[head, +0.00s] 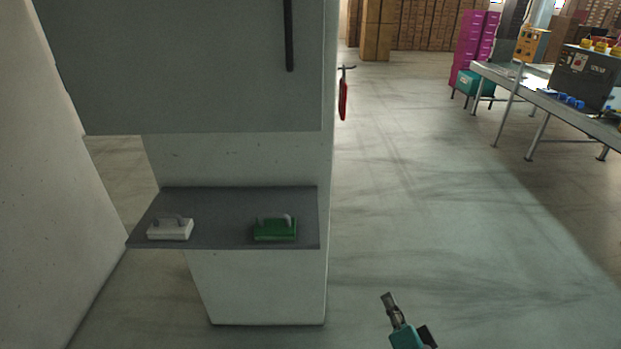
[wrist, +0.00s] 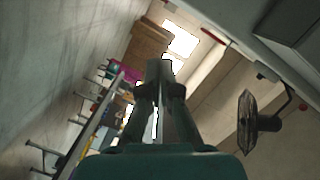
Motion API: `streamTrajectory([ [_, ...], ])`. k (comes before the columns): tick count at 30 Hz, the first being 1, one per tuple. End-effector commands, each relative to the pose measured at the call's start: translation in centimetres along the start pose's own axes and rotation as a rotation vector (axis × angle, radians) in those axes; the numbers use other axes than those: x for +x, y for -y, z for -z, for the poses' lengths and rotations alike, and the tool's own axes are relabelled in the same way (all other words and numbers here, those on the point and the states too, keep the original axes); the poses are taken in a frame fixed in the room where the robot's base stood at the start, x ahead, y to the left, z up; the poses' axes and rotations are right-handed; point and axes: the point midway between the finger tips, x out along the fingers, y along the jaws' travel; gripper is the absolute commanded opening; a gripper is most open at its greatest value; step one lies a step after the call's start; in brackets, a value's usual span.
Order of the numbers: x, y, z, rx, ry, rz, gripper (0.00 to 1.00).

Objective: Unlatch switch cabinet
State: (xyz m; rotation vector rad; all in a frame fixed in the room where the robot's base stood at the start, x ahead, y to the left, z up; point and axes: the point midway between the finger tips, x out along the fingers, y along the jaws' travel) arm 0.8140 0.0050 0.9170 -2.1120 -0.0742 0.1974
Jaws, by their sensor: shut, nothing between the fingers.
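The switch cabinet (head: 190,70) is a grey box on a pale pillar in the upper left of the head view. A dark vertical bar (head: 289,35), perhaps its handle, runs near its right edge; its top is cut off by the frame. My gripper (head: 388,298) is low and right of the pillar in the head view, well apart from the cabinet. It also shows in the wrist view (wrist: 159,70), with its fingers together and nothing between them. I cannot make out a latch.
A grey shelf (head: 222,210) under the cabinet holds a white block (head: 170,229) and a green block (head: 275,229) with handles. A red object (head: 343,98) sticks out at the pillar's side. A conveyor (head: 545,98) stands at right. A fan (wrist: 258,122) shows in the wrist view. The middle floor is clear.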

Motion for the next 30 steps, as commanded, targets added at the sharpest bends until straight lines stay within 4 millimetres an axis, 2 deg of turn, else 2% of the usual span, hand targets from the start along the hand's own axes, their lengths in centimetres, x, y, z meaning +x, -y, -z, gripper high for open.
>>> streamTrajectory([
  [1, 1.2, 1.1, 0.8, 0.021, 0.001, 0.017, 0.0],
  [6, 4.6, 4.1, 3.0, 0.104, 0.027, 0.057, 0.0],
  [15, 9.7, 10.6, 7.1, 0.233, 0.087, 0.127, 0.0],
  [24, 13.2, 18.3, 11.7, 0.339, 0.162, 0.193, 0.0],
  [30, 14.6, 23.8, 14.8, 0.396, 0.22, 0.23, 0.0],
])
